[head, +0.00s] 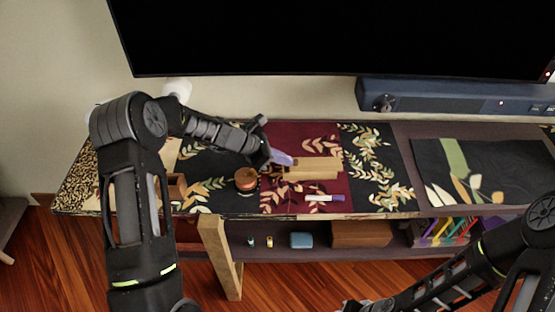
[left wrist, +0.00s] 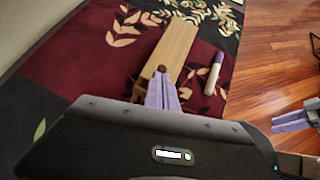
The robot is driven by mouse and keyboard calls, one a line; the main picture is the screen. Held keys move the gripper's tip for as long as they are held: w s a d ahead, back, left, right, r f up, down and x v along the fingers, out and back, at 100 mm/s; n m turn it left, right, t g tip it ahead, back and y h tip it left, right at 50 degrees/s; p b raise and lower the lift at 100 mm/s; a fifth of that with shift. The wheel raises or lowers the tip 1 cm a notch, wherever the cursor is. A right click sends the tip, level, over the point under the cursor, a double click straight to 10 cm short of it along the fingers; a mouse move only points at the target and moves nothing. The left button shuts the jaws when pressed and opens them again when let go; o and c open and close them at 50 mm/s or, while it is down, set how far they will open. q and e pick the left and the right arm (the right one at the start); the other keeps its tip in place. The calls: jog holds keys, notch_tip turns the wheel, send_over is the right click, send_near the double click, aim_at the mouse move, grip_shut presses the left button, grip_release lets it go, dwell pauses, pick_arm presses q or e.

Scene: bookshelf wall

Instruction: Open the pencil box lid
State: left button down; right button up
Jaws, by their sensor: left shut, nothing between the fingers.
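The pencil box (head: 315,164) is a long light-wood box lying on the dark red part of the patterned cloth. It also shows in the left wrist view (left wrist: 172,45), with a flat, closed-looking top. A small dark brown knob (left wrist: 162,69) shows at its near end. My left gripper (head: 284,158) has lavender fingers, shut and empty, at the box's left end. In the left wrist view its fingertips (left wrist: 160,78) are right by the knob; I cannot tell whether they touch. My right gripper's lavender fingers (left wrist: 293,120) show at the right edge of the left wrist view, away from the box.
A white and purple marker (head: 325,198) lies in front of the box. A round brown wooden object (head: 246,179) stands left of it. A black screen (head: 340,35) and a soundbar (head: 450,96) are behind. The lower shelf holds a blue case (head: 301,240) and a brown box (head: 361,234).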

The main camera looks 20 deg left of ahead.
pick_arm(q)
send_near(329, 164)
jog(key=x, duration=0.5)
jog(key=shift+w+d, duration=0.2)
jog(key=shift+d, duration=0.05)
pick_arm(e)
jog(key=shift+f, duration=0.15)
pick_arm(q)
jog(key=shift+a, duration=0.1)
